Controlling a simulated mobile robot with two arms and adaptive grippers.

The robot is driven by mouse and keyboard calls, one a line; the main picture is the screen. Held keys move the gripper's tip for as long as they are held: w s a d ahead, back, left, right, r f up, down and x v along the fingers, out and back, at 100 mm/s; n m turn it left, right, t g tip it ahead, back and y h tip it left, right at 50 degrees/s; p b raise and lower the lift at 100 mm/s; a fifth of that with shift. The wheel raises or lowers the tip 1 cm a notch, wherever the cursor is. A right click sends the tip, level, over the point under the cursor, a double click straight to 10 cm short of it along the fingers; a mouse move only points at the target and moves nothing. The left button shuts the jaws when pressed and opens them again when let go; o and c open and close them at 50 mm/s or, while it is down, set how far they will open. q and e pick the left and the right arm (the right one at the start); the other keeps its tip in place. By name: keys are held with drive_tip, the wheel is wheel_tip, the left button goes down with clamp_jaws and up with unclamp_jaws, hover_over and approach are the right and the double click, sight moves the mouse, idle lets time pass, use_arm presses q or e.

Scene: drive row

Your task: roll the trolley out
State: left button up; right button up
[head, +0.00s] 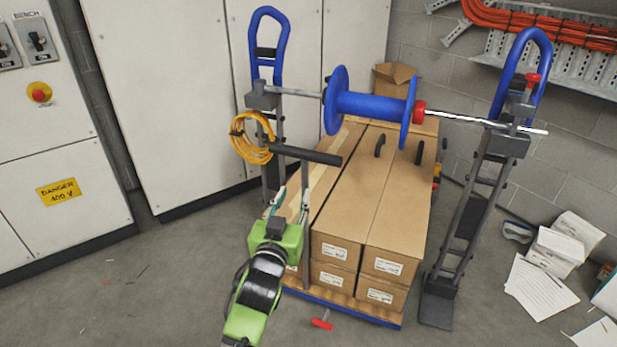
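The trolley (345,308) is a low blue-edged platform standing on the floor between two reel stands, loaded with long cardboard boxes (345,215). Its black handle bar (307,154) stands up at the near left side on a thin grey post. My green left gripper (292,190) is below the bar, its two fingers pointing up and spread apart. The fingertips are just short of the bar or close beside its post; I cannot tell whether they touch. Nothing shows between them. My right gripper is not in view.
A blue cable reel (370,107) hangs on a rod above the boxes, between the left stand (268,105) and right stand (468,215). Papers (540,287) lie right. Cabinets line the left; floor there is mostly clear.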

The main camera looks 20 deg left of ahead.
sight(304, 168)
use_arm(q)
drive_tip(key=w, duration=0.3)
drive_tip(key=w+b, duration=0.1)
drive_tip(key=w, duration=0.4)
drive_tip(key=shift+w+a+r, duration=0.15)
drive_tip(key=shift+w+a, duration=0.25)
drive_tip(key=w+b, duration=0.1)
drive_tip(key=w, duration=0.2)
drive_tip(key=shift+w+a, duration=0.15)
drive_tip(key=shift+w, duration=0.9)
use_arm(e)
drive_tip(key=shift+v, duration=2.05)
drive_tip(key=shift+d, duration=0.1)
use_arm(q)
clamp_jaws()
